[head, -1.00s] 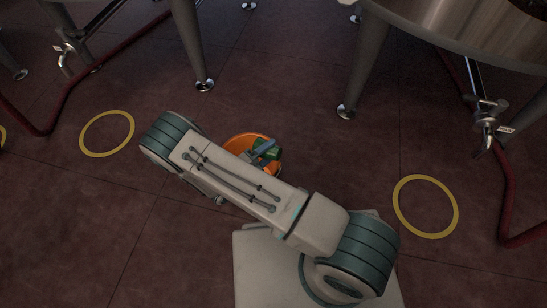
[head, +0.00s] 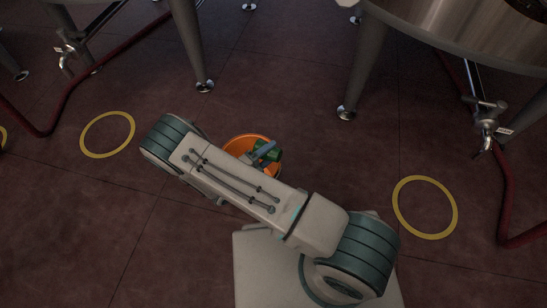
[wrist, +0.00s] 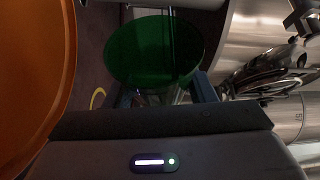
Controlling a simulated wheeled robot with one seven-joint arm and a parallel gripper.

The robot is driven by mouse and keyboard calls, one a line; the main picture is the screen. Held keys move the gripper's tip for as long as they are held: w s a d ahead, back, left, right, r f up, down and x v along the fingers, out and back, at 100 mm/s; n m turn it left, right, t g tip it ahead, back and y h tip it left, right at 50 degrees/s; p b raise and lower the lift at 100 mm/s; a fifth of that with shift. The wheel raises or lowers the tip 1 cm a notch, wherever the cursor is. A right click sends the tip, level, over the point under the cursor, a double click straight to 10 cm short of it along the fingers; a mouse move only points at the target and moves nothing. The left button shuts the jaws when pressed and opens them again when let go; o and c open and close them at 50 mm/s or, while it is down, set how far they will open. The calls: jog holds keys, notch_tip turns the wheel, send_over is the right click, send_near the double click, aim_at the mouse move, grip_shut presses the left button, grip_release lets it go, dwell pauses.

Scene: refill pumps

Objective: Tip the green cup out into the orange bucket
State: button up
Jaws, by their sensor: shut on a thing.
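The orange bucket (head: 238,146) stands on the floor in the head view, partly hidden by my arm. Its orange wall also shows large at the left of the wrist view (wrist: 32,70). The green cup (head: 274,154) is at the bucket's right side, over its rim as seen from the head. In the wrist view the green cup (wrist: 150,48) shows a round green face, with the cup apparently tilted on its side. My gripper (head: 262,153) is shut on the cup. What is inside the cup and the bucket cannot be seen.
Steel tanks on legs (head: 355,75) stand at the back, with taps (head: 486,118) and red hoses (head: 508,190) at both sides. Yellow rings (head: 426,237) mark the floor left and right. The floor between the tank legs is clear.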

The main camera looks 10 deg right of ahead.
aim_at(276, 158)
jog(key=shift+s+d+f+m, duration=0.1)
jog(key=shift+d+f+m, duration=0.05)
jog(key=shift+m, duration=0.25)
jog(key=m, duration=0.1)
jog(key=m+y+p, duration=0.1)
jog(key=d+m+p, duration=0.1)
jog(key=shift+s+f+g+y, duration=0.25)
jog(key=shift+s+g+y, duration=0.05)
jog(key=shift+g, duration=0.1)
jog(key=m, duration=0.1)
jog(key=m+y+p, duration=0.1)
jog(key=f+m, duration=0.1)
jog(key=shift+s+d+y+p, duration=0.3)
jog(key=shift+d+p, duration=0.1)
jog(key=m+y+p, duration=0.1)
jog(key=d+f+m+y+p, duration=0.1)
jog(key=m, duration=0.1)
jog(key=shift+s+d+m, duration=0.1)
jog(key=shift+s+m, duration=0.2)
jog(key=shift+s, duration=0.1)
jog(key=shift+s+d+f+m+t+y+p, duration=0.15)
jog(key=shift+d+f+m+t+y+p, duration=0.2)
jog(key=shift+m+p, duration=0.3)
jog(key=shift+s+d+f+m+t+y+p, duration=0.15)
jog(key=shift+f+m+y+p, duration=0.15)
jog(key=shift+m+y+p, duration=0.3)
